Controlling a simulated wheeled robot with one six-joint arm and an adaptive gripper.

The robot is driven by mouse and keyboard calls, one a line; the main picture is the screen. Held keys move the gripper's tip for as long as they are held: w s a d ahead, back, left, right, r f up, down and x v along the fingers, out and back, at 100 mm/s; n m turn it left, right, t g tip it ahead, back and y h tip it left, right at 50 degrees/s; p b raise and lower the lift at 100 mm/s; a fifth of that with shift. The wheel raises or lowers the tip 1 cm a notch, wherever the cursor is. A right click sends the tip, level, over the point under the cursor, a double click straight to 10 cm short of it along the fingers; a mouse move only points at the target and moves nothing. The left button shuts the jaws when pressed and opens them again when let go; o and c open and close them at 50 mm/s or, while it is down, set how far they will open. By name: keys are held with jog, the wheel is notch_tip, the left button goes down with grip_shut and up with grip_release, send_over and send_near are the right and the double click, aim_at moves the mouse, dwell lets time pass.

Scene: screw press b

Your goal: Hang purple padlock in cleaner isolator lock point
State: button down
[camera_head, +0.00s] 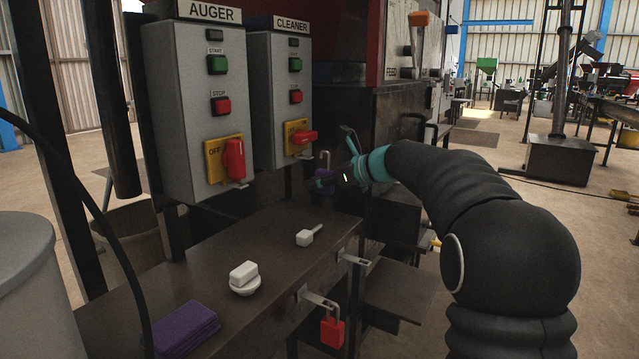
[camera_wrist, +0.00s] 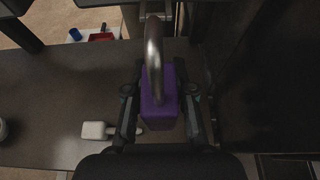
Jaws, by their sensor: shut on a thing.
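My gripper (camera_wrist: 162,108) is shut on the purple padlock (camera_wrist: 159,92), with a finger on each side of its body. The padlock's steel shackle (camera_wrist: 154,45) points away from the gripper in the wrist view. In the head view the padlock (camera_head: 324,181) is held upright above the bench's far right end, shackle up. The CLEANER isolator (camera_head: 298,138) is a yellow plate with a red handle low on the grey CLEANER box (camera_head: 275,90). The padlock is below and right of it, apart from it.
The AUGER box (camera_head: 190,100) stands left of the CLEANER box. The dark bench (camera_head: 215,245) carries a brush-like white item (camera_head: 306,237), a white block on a dish (camera_head: 243,275) and a purple cloth (camera_head: 186,328). A red padlock (camera_head: 332,331) hangs at the bench front. A dark machine stands behind my gripper.

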jog(key=shift+w+a, duration=0.6)
jog(key=shift+a, duration=0.25)
jog(key=shift+w+a, duration=0.2)
jog(key=shift+a, duration=0.05)
dwell(0.6)
jog(key=shift+w+a, duration=0.3)
jog(key=shift+a, duration=0.15)
jog(key=shift+f, duration=0.15)
jog(key=shift+f, duration=0.55)
dwell(0.7)
jog(key=c, duration=0.9)
grip_release()
